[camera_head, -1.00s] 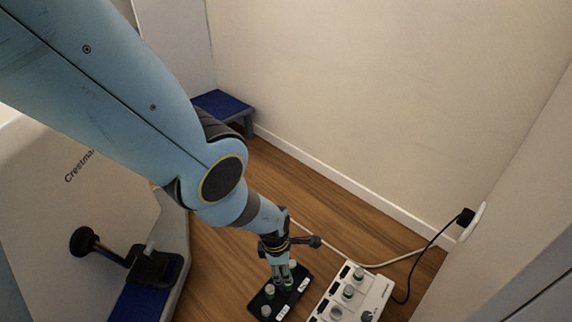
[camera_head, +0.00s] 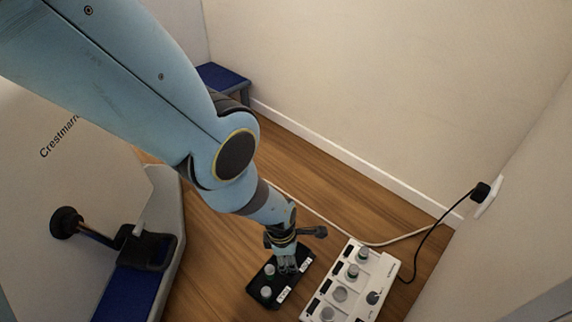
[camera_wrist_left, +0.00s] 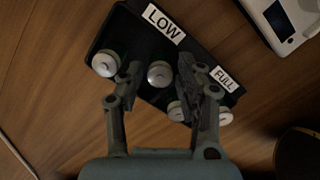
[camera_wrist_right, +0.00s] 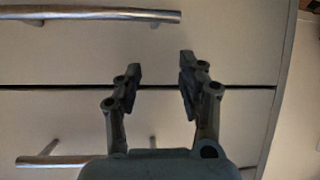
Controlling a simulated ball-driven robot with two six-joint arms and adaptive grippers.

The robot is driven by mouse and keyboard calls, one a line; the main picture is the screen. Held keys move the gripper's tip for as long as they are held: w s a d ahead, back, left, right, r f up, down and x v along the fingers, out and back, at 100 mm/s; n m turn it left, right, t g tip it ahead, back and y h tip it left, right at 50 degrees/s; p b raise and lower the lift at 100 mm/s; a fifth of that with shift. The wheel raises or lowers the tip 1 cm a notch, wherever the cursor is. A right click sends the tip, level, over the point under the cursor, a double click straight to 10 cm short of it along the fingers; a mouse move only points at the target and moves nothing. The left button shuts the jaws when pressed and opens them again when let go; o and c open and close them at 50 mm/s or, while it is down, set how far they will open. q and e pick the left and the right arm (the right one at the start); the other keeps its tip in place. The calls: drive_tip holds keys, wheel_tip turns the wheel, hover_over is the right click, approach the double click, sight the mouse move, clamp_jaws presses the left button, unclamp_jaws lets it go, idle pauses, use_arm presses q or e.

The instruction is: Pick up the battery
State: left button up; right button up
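My left gripper (camera_head: 287,268) points down over a black tray (camera_head: 262,274) on the wooden floor. The tray, with LOW and FULL labels, holds several round-topped batteries. In the left wrist view the fingers are open, and one battery (camera_wrist_left: 160,74) shows between their tips; I cannot tell whether they touch it. A second battery (camera_wrist_left: 105,63) sits to the left. Two more, one (camera_wrist_left: 177,111) partly behind the right finger and one (camera_wrist_left: 226,116) at its right, sit near the FULL label. My right gripper (camera_wrist_right: 157,80) is open and empty before a pale drawer front.
A white charger unit (camera_head: 376,272) with several filled slots stands right of the tray; its cable runs to a wall socket (camera_head: 487,195). Drawer handles (camera_wrist_right: 95,14) are near my right gripper. A blue-topped step (camera_head: 222,76) stands at the back wall. Floor behind the tray is mostly clear.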

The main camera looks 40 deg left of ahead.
use_arm(q)
drive_tip(key=shift+f, duration=0.1)
clamp_jaws()
idle(0.3)
